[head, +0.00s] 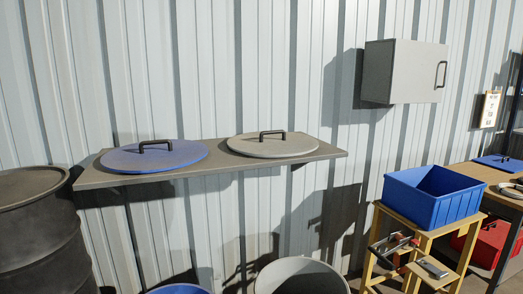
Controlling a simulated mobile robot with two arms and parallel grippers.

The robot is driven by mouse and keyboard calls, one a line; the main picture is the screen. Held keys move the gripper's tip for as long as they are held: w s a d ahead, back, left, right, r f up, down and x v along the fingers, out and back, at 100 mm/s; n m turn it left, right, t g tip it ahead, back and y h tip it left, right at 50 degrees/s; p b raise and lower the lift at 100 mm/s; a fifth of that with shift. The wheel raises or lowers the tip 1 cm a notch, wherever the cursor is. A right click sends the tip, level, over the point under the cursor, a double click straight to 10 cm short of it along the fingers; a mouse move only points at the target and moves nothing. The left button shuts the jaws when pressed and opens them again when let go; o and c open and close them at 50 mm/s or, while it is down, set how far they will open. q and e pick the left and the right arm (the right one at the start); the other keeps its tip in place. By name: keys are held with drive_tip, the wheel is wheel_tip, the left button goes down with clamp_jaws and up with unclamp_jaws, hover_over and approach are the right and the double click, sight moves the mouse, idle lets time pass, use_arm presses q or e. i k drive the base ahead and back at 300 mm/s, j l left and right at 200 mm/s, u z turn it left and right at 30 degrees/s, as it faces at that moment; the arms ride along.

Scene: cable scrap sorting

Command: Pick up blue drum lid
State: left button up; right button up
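The blue drum lid (154,157) is a flat round disc with a black handle (155,145) on top. It lies on the left part of a grey wall shelf (215,165) in the head view. A grey lid (272,146) with a similar black handle lies on the same shelf to its right, apart from it. Neither of my grippers shows in the head view.
A dark drum (40,235) stands at the left, near the shelf's left end. Below the shelf are a blue rim (180,289) and a grey round container (300,277). A blue bin (434,197) sits on a wooden stand at the right. A grey cabinet (400,72) hangs on the wall.

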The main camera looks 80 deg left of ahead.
sight(151, 156)
drive_tip(key=u, duration=3.4)
drive_tip(key=i+j+z, duration=0.15)
drive_tip(key=j+z, duration=0.15)
drive_tip(key=i+j+z, duration=0.1)
drive_tip(key=j+z, duration=0.55)
drive_tip(key=j, duration=0.2)
drive_tip(key=i, duration=0.05)
